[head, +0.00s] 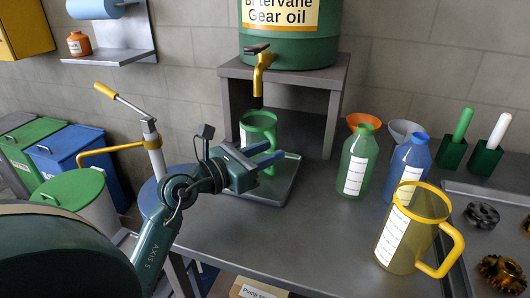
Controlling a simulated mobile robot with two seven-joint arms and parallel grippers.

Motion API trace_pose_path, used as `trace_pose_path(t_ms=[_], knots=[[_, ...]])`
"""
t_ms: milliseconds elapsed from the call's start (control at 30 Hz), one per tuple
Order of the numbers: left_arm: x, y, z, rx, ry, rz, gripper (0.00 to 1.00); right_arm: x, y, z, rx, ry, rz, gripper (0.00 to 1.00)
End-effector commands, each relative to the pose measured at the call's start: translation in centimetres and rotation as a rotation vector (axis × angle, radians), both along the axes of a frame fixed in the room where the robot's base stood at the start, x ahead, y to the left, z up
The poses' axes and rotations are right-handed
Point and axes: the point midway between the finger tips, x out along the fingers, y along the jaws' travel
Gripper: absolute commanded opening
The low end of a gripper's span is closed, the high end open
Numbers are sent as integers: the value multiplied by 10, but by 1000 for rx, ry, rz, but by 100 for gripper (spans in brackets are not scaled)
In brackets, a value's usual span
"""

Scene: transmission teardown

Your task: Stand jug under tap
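A green jug (258,119) stands upright on a dark drip tray (286,187) below the yellow tap (262,68) of the green gear oil drum (290,45). My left gripper (277,153) is in front of the jug and hides much of its lower body. Its two fingers look apart, pointing right; I cannot tell whether they touch the jug. A clear yellow jug (408,225) with a white scale label stands upright at the front right, its handle facing right. My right gripper is not in view.
A grey stand (335,85) carries the drum. Green (358,165) and blue (410,160) bottles stand behind the yellow jug, with funnels (362,121) behind. A parts tray (470,240) with gears is at right. The bench's front middle is clear.

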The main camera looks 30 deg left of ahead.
Motion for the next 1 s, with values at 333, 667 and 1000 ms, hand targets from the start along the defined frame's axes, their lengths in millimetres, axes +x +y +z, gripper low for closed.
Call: trace_pose_path(t_ms=[333, 667, 1000], knots=[[-11, 5, 1, 1, 1, 2, 32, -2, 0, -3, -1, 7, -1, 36], [-76, 28, -1, 2, 3, 2, 32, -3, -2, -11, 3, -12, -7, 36], [-112, 41, 2, 0, 1, 0, 32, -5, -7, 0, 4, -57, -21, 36]])
